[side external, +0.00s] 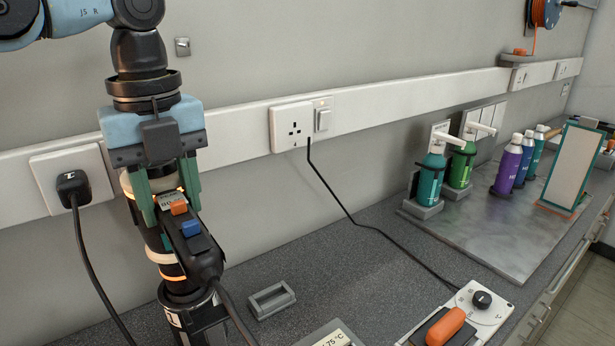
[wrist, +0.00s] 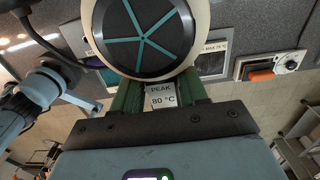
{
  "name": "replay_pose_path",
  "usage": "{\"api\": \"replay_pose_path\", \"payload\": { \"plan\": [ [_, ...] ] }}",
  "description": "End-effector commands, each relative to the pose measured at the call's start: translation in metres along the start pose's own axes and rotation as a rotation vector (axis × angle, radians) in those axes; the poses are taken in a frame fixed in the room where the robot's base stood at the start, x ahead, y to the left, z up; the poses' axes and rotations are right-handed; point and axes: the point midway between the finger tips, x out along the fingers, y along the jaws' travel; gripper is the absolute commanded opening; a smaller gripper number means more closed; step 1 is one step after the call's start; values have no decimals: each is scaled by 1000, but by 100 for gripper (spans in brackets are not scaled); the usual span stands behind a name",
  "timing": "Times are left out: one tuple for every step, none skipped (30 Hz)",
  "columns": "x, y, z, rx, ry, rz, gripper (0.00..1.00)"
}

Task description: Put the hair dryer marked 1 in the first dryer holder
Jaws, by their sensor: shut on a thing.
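A hair dryer (side external: 163,243), black and cream with a glowing orange ring, is gripped between the green fingers of my gripper (side external: 167,203). It hangs nearly upright, with an orange and a blue switch on its dark handle. In the wrist view its round end (wrist: 142,38) shows teal spokes, close to my gripper (wrist: 160,92). I cannot read a number 1 on it. Its lower end is at a black, cup-like holder (side external: 197,323) with a pale label, at the bottom edge of the side view. Whether it is inside the holder or just above or in front of it, I cannot tell.
A plug (side external: 73,186) with a black cable sits in the left wall socket. A second cable runs from the middle socket (side external: 293,128) to a control box (side external: 466,313) with an orange switch. A small grey frame (side external: 271,300) lies right of the dryer. Bottles (side external: 430,178) stand farther right.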

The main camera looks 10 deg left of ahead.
Motion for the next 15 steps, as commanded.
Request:
{"api": "replay_pose_path", "payload": {
  "plan": [
    [2,0,0,0,0,0,0],
    [4,0,0,0,0,0,0],
    [7,0,0,0,0,0,0],
    [8,0,0,0,0,0,0],
    [10,0,0,0,0,0,0],
    [12,0,0,0,0,0,0],
    [14,0,0,0,0,0,0],
    [16,0,0,0,0,0,0],
    [18,0,0,0,0,0,0],
    [20,0,0,0,0,0,0],
    [22,0,0,0,0,0,0],
    [25,0,0,0,0,0,0],
    [26,0,0,0,0,0,0],
    [28,0,0,0,0,0,0],
    [30,0,0,0,0,0,0]
  ]
}}
